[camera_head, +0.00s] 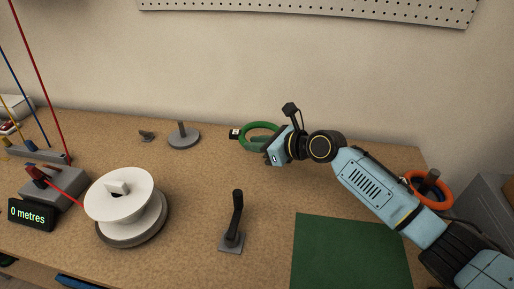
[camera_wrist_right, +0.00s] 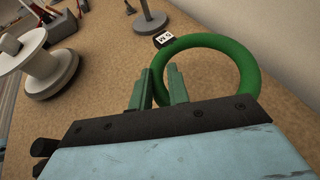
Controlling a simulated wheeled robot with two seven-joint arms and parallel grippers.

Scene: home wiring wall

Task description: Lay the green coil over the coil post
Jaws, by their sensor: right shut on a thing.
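The green coil (camera_head: 259,126) is a thick ring with a small black-and-white tag at its left, in the back middle of the bench in the head view. It also shows in the wrist view (camera_wrist_right: 250,65). My right gripper (camera_head: 257,143) is shut on the coil's near-left side, its fingers on either side of the ring in the wrist view (camera_wrist_right: 158,83). I cannot tell whether the coil touches the bench. A grey post on a round base (camera_head: 183,138), which looks like the coil post, stands bare to the left of the coil. My left gripper is not in view.
A white spool (camera_head: 120,205) and a "0 metres" display (camera_head: 31,215) are at left. A black lever (camera_head: 236,215) stands front middle, beside a green mat (camera_head: 350,255). An orange coil (camera_head: 443,201) sits around a post at right. The bench between green coil and grey post looks clear.

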